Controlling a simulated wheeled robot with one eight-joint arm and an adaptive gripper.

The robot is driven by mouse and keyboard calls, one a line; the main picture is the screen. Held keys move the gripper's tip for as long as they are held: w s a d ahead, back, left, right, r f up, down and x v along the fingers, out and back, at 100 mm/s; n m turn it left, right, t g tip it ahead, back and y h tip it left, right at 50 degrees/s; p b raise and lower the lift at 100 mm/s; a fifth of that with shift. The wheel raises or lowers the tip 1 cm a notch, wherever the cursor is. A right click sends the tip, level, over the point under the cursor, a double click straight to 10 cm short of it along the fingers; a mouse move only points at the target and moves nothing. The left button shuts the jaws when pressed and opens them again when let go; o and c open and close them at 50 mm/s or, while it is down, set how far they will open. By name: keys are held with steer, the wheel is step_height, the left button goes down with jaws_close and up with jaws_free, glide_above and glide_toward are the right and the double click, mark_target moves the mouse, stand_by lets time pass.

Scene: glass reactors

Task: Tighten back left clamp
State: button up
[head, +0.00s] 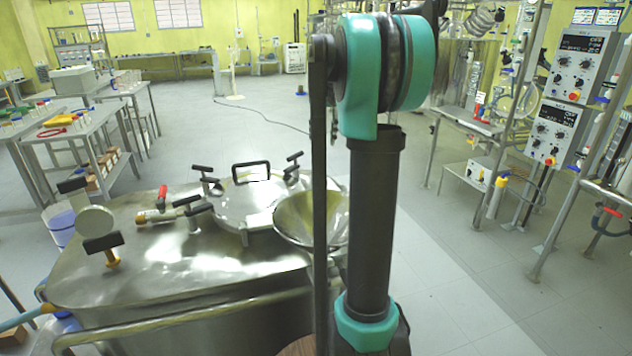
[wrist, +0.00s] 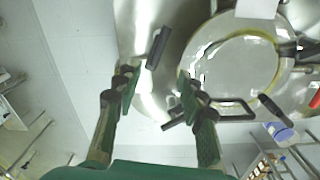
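The round vessel lid (head: 235,208) sits on the steel reactor top, with black-handled clamps around its rim. In the head view one clamp (head: 204,170) stands at the lid's back left and another (head: 294,157) at its back right. The wrist view looks down on the lid (wrist: 240,68) and a black T-shaped clamp handle (wrist: 158,48). My gripper (wrist: 157,85) is open and empty, with that handle beyond its fingertips and apart from them. A second black bar (wrist: 180,120) lies partly behind the right finger. My gripper is not visible in the head view.
A black lid handle (head: 252,172) stands at the lid's back edge. A steel bowl (head: 313,220) sits right of the lid, and a red-handled valve (head: 162,196) to its left. Tables stand at the left, control panels (head: 578,70) at the right. Open floor lies between.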

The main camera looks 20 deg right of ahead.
mark_target(323, 177)
step_height(323, 177, down, 16)
steer(key=shift+f, duration=0.1)
stand_by(0.4)
steer(key=shift+c, duration=0.5)
